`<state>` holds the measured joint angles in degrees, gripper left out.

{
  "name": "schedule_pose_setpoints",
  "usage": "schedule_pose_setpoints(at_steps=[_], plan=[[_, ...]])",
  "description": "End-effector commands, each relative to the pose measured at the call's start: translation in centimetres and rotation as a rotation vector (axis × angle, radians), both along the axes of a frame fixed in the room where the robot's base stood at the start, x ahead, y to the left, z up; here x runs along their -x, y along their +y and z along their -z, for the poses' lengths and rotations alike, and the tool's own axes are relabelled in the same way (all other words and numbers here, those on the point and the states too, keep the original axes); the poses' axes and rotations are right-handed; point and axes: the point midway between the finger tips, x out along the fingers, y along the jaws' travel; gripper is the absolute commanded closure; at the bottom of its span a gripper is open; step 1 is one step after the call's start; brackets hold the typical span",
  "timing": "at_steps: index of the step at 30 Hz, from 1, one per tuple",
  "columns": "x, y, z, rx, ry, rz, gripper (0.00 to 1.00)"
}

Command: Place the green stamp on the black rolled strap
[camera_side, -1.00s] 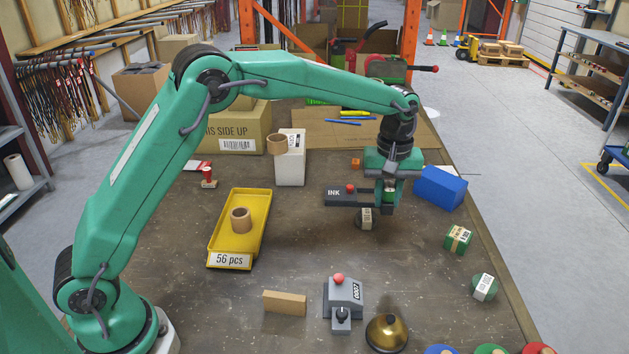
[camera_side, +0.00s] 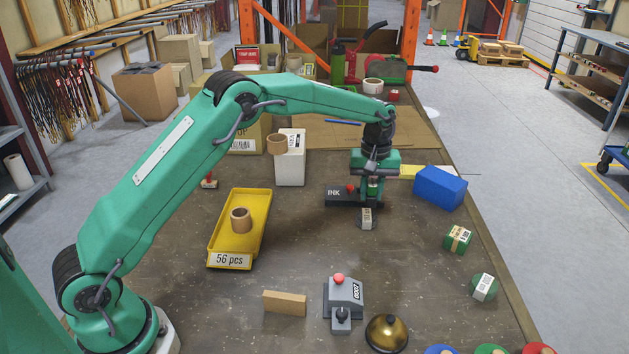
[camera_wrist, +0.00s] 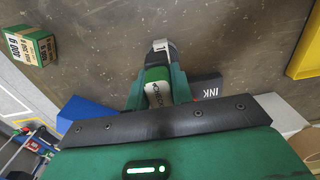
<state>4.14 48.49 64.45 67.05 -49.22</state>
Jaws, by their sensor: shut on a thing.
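My gripper (camera_side: 372,198) is at the middle right of the table, pointing down. In the wrist view (camera_wrist: 156,92) its fingers are shut around the green stamp (camera_wrist: 157,88), which has a white lettered label. The black rolled strap (camera_side: 366,218), with a pale printed label, is on the table right below the fingers. In the wrist view the strap (camera_wrist: 163,50) shows just past the stamp's end, and the stamp covers part of it. I cannot tell whether stamp and strap touch. In the side view the fingers hide most of the stamp.
A black INK box (camera_side: 342,196) with a red knob stands close left of my gripper. A blue block (camera_side: 440,188) stands to the right. A yellow tray (camera_side: 213,240) holds a tan ring. The table in front of the strap is clear.

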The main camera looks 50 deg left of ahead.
Motion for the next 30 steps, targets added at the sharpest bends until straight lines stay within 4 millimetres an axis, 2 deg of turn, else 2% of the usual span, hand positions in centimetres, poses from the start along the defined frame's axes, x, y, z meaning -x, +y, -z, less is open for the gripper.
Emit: schedule_pose_setpoints(at_steps=[6, 13, 24, 30], plan=[[-0.8, 1.2, 0.9, 0.000, 0.000, 0.001, 1.00], [-0.8, 1.2, 1.2, 0.000, 0.001, 0.001, 1.00], [-0.8, 1.2, 4.6, 0.000, 0.000, 0.001, 1.00], [-0.8, 1.2, 4.9, 0.000, 0.000, 0.001, 1.00]])
